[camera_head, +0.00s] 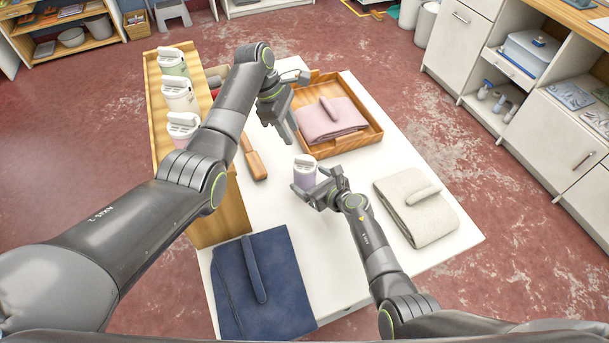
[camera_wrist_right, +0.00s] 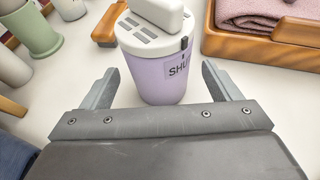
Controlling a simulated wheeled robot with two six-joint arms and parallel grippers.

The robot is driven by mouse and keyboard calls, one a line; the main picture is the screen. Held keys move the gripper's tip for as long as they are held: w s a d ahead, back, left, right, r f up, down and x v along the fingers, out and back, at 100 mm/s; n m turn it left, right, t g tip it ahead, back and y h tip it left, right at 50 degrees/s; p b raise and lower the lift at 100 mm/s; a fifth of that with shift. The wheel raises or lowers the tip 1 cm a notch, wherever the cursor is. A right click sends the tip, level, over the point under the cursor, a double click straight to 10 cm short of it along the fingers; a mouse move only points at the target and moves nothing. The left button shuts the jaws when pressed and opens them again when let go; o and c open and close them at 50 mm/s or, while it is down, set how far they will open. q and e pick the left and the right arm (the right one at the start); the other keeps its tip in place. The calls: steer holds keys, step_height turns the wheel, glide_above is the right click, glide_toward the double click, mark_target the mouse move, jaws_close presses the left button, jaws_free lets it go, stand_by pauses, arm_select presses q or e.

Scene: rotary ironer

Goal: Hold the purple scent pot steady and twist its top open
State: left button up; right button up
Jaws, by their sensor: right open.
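The purple scent pot (camera_head: 304,178) stands upright on the white table, with a white slotted top and a raised white grip. In the right wrist view the pot (camera_wrist_right: 163,82) shows a label reading "SHU", cut off at the edge, and a small dark mark on the top's rim. My right gripper (camera_head: 316,184) is open and low at the pot, one finger on each side, with gaps between fingers and pot in the wrist view. My left gripper (camera_head: 286,122) hangs above the table, behind and left of the pot, apart from it; its jaw opening is not clear.
A wooden tray (camera_head: 368,139) with folded pink cloth lies behind the pot. A grey cloth (camera_head: 415,220) is at right, a navy cloth (camera_head: 285,290) at front left. A wooden-handled tool (camera_head: 254,158) lies left. Several white-topped pots stand on the wooden shelf (camera_head: 153,95).

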mark_target(305, 176)
steer(key=shift+x, duration=1.75)
